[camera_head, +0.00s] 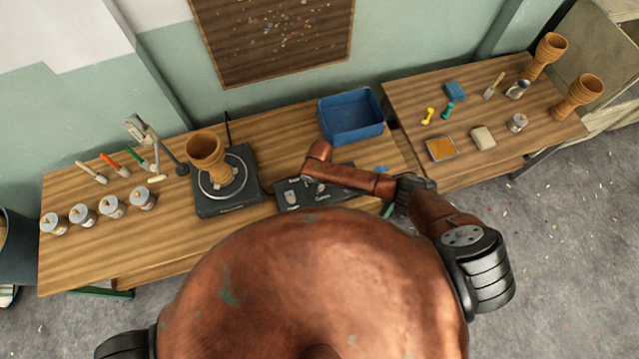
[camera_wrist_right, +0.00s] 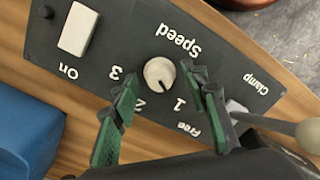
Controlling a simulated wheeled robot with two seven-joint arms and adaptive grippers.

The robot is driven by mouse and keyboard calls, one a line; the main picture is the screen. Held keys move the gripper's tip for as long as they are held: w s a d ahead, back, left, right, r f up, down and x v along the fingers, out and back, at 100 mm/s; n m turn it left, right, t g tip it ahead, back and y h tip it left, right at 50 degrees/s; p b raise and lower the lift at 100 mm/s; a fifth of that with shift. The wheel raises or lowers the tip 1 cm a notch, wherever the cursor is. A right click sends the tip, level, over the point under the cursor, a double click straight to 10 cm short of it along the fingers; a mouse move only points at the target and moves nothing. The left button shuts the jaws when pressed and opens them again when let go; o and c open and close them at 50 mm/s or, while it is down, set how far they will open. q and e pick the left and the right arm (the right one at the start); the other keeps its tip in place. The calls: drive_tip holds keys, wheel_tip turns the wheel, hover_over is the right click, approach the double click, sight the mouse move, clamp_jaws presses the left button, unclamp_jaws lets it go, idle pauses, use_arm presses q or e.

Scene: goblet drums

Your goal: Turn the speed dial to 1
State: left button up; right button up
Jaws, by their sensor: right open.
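The speed dial (camera_wrist_right: 159,73) is a small round pale knob on a dark control panel (camera_wrist_right: 115,45), with 1, 2 and 3 printed around it. The left gripper is out of view.
The panel also has a white On switch (camera_wrist_right: 77,28) and a Clamp lever (camera_wrist_right: 308,135). A goblet drum (camera_head: 205,148) stands on a turntable (camera_head: 248,190) left of the panel. A blue bin (camera_head: 351,128) is behind.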

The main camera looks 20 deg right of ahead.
drive_tip(key=shift+r, duration=0.1)
wheel_tip(320, 180, up, 12)
idle(0.5)
idle(0.5)
